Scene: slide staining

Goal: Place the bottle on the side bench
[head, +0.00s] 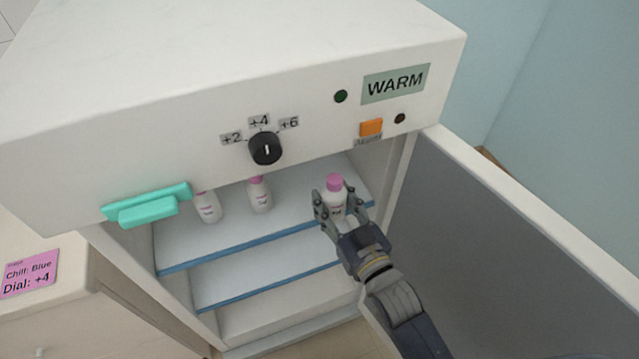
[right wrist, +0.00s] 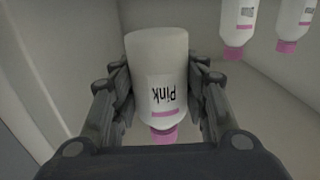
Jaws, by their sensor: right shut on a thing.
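My right gripper (head: 338,208) reaches into the open cabinet and is shut on a white bottle with a pink cap (head: 334,188). The bottle is at the right end of the upper shelf; I cannot tell whether its base touches the shelf. My left gripper is not in view. I cannot tell which surface is the side bench.
Two similar bottles stand on the upper shelf, one in the middle (head: 259,194) and one at left (head: 208,207). The cabinet door (head: 490,240) is open at right. A teal handle (head: 147,204), a dial (head: 265,149) and a "WARM" label (head: 395,84) are on the front. A pink note (head: 29,274) is at left.

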